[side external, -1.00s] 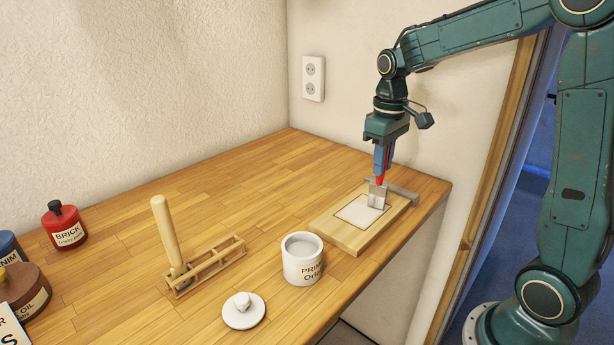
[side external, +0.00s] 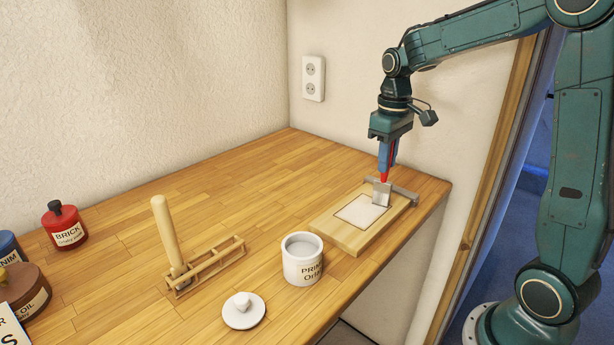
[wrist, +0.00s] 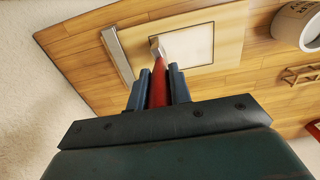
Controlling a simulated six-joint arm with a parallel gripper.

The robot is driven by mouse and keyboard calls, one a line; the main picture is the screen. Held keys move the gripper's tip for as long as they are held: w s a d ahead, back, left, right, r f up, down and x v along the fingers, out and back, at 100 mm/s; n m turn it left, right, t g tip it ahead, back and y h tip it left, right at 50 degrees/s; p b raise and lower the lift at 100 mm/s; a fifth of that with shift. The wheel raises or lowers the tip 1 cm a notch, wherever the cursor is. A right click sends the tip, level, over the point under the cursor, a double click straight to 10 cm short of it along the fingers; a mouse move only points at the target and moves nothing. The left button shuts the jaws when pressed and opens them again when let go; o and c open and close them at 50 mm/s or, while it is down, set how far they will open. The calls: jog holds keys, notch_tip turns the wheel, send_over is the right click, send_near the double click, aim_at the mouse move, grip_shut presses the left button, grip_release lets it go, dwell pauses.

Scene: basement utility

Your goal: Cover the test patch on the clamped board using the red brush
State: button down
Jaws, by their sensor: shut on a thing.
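My gripper (side external: 389,154) is shut on the red brush (side external: 384,177) and holds it bristles down at the far end of the board. In the wrist view the red handle (wrist: 158,92) lies between my two blue fingers. The brush head is over the far right end of the test patch (side external: 358,211); I cannot tell if it touches. The patch is a pale rectangle with a dark outline, and looks whitish. The wooden board (side external: 347,237) lies flat on the bench, with a grey metal clamp (side external: 404,194) across its far end. The patch also shows in the wrist view (wrist: 192,46).
An open white primer pot (side external: 302,264) stands left of the board, with its lid (side external: 243,311) in front. A wooden rack (side external: 207,268) holds a wooden-handled brush (side external: 165,229). A red bottle (side external: 65,227) and other containers stand far left. The back of the bench is clear.

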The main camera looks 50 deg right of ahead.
jog(key=shift+a+r, duration=0.1)
jog(key=shift+a, duration=0.2)
jog(key=shift+w, duration=1.9)
jog(key=shift+f, duration=0.2)
dwell(1.0)
jog(key=shift+d, duration=0.15)
jog(key=shift+d, duration=0.45)
jog(key=shift+a+r, duration=0.1)
jog(key=shift+a, duration=0.05)
